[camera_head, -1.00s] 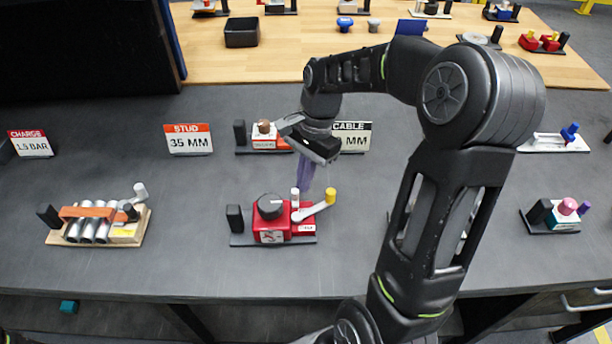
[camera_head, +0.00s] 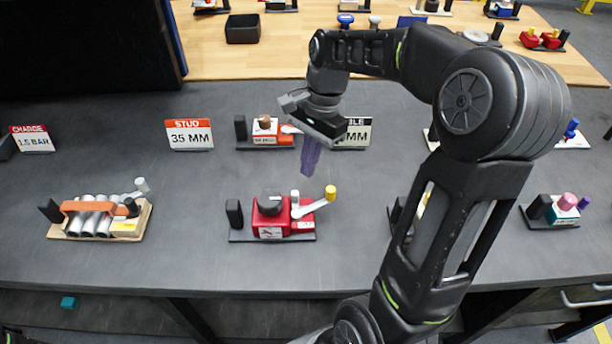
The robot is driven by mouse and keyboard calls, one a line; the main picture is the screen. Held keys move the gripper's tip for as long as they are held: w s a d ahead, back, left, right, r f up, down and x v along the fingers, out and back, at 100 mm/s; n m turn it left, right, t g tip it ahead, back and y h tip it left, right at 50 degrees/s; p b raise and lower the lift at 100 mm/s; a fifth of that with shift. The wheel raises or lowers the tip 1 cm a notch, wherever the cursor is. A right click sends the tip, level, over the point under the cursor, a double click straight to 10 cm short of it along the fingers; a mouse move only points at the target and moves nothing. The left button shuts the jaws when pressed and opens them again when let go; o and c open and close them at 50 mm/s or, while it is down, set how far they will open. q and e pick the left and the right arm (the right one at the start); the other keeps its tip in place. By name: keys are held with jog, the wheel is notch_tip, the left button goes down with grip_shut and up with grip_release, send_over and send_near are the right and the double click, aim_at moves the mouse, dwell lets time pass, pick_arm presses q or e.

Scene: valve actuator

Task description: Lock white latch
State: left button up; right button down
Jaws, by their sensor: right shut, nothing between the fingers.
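A red device (camera_head: 267,222) with a black knob stands on a dark base plate in the middle of the grey bench. A white latch lever (camera_head: 314,208) with a yellow tip sits on its right side and points right and slightly up in the picture. A small white post stands beside the lever's pivot. My right gripper (camera_head: 309,170) hangs above and behind the lever, its purple fingers shut and empty, pointing down and apart from the device. My left gripper is not in view.
A rack of silver cylinders with an orange bar (camera_head: 88,208) stands at left. A red and white device (camera_head: 266,133) stands behind, near the 35 MM sign (camera_head: 189,135). My right arm hides part of a device at right. The bench between the left rack and the red device is clear.

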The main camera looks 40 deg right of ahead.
jog(key=v, duration=0.3)
jog(key=shift+f, duration=0.1)
dwell(0.5)
